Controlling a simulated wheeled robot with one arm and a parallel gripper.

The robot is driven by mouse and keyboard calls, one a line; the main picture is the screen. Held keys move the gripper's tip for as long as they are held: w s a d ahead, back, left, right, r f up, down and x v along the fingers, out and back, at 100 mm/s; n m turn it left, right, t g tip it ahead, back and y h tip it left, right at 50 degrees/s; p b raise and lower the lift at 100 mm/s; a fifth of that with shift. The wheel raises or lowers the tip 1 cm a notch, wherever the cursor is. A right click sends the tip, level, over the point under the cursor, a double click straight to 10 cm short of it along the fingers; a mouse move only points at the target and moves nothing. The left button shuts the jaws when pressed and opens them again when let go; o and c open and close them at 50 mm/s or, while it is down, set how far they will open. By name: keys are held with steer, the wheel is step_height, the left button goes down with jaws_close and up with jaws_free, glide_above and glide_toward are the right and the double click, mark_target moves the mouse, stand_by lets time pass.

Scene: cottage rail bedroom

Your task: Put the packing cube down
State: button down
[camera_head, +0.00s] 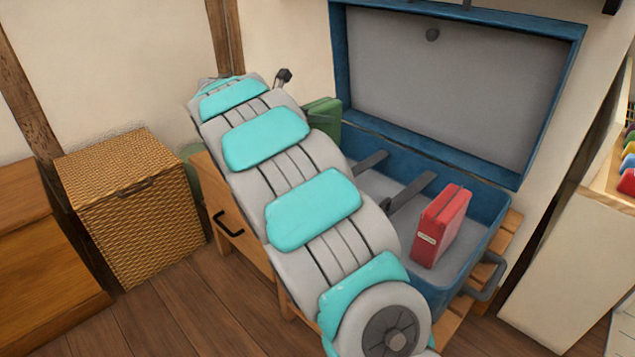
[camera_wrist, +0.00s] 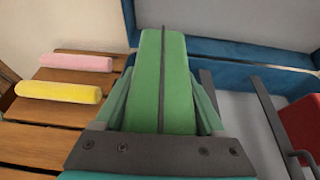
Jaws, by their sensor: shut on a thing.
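A green packing cube (camera_wrist: 162,75) stands upright between the fingers of my gripper (camera_wrist: 160,108), which is shut on it. In the head view the green packing cube (camera_head: 323,117) shows only in part behind my arm, by the back left corner of the open blue suitcase (camera_head: 440,148). In the wrist view it overlaps the suitcase's left edge. I cannot tell whether it touches anything below. A red packing cube (camera_head: 442,227) stands upright inside the suitcase, towards the right; its edge also shows in the wrist view (camera_wrist: 302,122). My arm hides the suitcase's left side and the gripper in the head view.
The suitcase lies on a slatted wooden bench (camera_head: 512,222), its lid (camera_head: 440,75) raised at the back. Pink (camera_wrist: 76,62) and yellow (camera_wrist: 58,92) rolls lie on the slats left of the green cube. A wicker hamper (camera_head: 130,205) stands to the left.

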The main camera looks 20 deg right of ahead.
step_height(320, 180, down, 5)
steer(key=shift+f+b, duration=0.1)
steer(key=shift+b, duration=0.2)
steer(key=shift+f+p, duration=0.35)
steer(key=shift+f, duration=1.85)
jaws_free()
steer(key=shift+f, duration=0.2)
